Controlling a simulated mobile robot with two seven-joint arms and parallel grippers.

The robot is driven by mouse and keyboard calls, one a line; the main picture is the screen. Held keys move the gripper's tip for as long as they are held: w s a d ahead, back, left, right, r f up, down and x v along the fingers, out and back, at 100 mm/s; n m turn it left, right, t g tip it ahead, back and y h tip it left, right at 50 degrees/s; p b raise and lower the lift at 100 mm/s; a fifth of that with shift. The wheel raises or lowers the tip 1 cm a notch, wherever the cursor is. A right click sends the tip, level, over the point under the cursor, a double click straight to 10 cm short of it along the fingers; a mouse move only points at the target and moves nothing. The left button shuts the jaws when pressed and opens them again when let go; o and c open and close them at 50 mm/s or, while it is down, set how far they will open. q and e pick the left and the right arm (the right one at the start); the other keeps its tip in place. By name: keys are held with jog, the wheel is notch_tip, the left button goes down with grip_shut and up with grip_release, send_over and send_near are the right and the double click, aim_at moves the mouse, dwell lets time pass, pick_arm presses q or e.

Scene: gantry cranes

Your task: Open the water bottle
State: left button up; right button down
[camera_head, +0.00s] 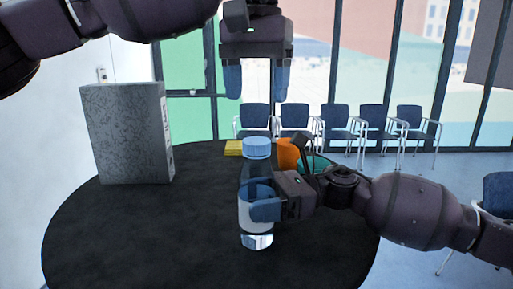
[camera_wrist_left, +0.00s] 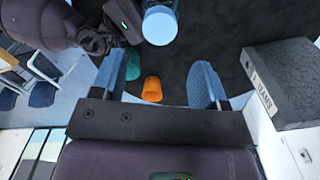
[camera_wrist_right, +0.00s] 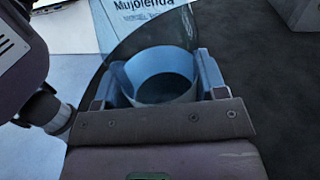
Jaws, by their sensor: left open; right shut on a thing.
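The water bottle (camera_head: 256,222) is clear with a white label and a light blue cap (camera_head: 257,148). It is upright over the round black table. My right gripper (camera_head: 264,203) is shut around the bottle's middle from the right; the right wrist view shows the bottle (camera_wrist_right: 160,75) between its fingers. My left gripper (camera_head: 256,80) is open and empty, fingers pointing down, above the cap and apart from it. In the left wrist view the cap (camera_wrist_left: 160,27) lies beyond the open fingers. I cannot tell whether the bottle's base touches the table.
The round black table (camera_head: 110,235) carries a grey speckled binder box (camera_head: 125,135) at left. A yellow block (camera_head: 233,148), an orange cup (camera_head: 288,153) and a teal bowl (camera_head: 320,163) sit behind the bottle. Blue chairs (camera_head: 335,117) stand by the windows. The table's front left is clear.

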aim_at(257, 140)
pick_arm(q)
jog(key=m, duration=0.3)
jog(key=shift+m, duration=0.4)
jog(key=shift+f+m, duration=0.25)
jog(key=shift+m, duration=0.05)
jog(key=shift+f, duration=3.8)
